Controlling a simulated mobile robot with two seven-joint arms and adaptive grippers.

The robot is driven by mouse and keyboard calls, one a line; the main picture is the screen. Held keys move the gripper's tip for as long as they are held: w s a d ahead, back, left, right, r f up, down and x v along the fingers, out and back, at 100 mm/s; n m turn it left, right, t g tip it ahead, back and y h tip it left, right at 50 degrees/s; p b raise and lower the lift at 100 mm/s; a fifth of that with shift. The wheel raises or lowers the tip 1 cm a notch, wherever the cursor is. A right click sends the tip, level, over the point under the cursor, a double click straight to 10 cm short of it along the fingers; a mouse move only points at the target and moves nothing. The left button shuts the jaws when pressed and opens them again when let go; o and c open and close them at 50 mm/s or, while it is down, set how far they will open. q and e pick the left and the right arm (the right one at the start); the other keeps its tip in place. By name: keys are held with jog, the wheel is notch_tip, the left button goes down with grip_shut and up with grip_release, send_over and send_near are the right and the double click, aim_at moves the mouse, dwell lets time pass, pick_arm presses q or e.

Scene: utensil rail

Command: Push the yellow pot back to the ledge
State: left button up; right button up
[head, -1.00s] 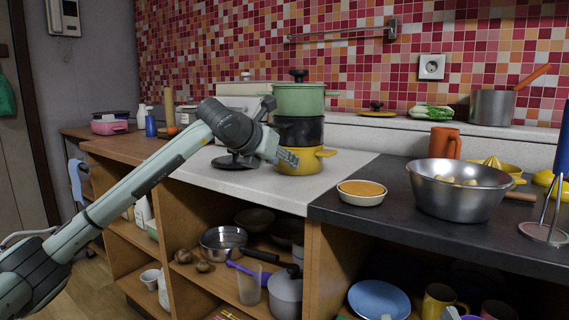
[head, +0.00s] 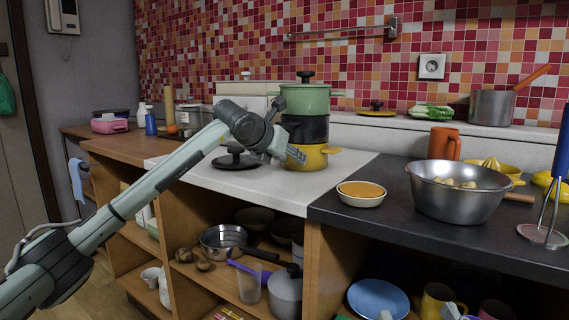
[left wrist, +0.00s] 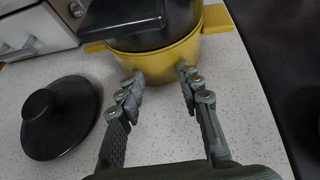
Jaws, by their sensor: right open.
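The yellow pot (head: 311,158) stands upright on the white speckled counter, with a black pot (head: 306,129) and a lidded green pot (head: 306,99) stacked on it. It also shows in the left wrist view (left wrist: 165,65). The pale ledge (head: 365,131) runs behind the stack along the tiled wall. My left gripper (head: 296,157) is at the pot's front left side. In the left wrist view its fingers (left wrist: 161,76) are apart, with the tips at the pot's wall; exact contact is hard to tell. My right gripper (head: 418,313) shows only its open fingertips at the bottom edge.
A black lid (head: 237,160) lies on the counter left of the stack, beneath my left arm. A pie dish (head: 361,194) and a steel bowl (head: 457,189) stand on the dark counter to the right. White counter is clear right of the pot.

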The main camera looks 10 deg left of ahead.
pick_arm(q)
jog(key=shift+w+d, duration=0.25)
jog(key=shift+w, duration=0.7)
jog(key=shift+p, duration=0.3)
jog(key=shift+w+d+p, duration=0.2)
jog(key=shift+w+p, duration=0.15)
jog(key=shift+w, duration=0.5)
jog(key=shift+w+d+p, duration=0.2)
jog(key=shift+w+p, duration=0.15)
jog(key=shift+w, duration=0.45)
jog(key=shift+w+d+p, duration=0.2)
jog(key=shift+w+p, duration=0.15)
jog(key=shift+w, duration=0.5)
jog(key=shift+w+d+p, duration=0.25)
jog(key=shift+w+p, duration=0.2)
jog(key=shift+w, duration=0.4)
jog(key=shift+w+d+p, duration=0.2)
jog(key=shift+w+p, duration=0.25)
jog(key=shift+w, duration=0.35)
jog(key=shift+w+d+p, duration=0.2)
jog(key=shift+w+p, duration=0.4)
jog(key=shift+w, duration=0.25)
jog(key=shift+w+d+p, duration=0.2)
jog(key=shift+w+p, duration=0.35)
jog(key=shift+w, duration=0.25)
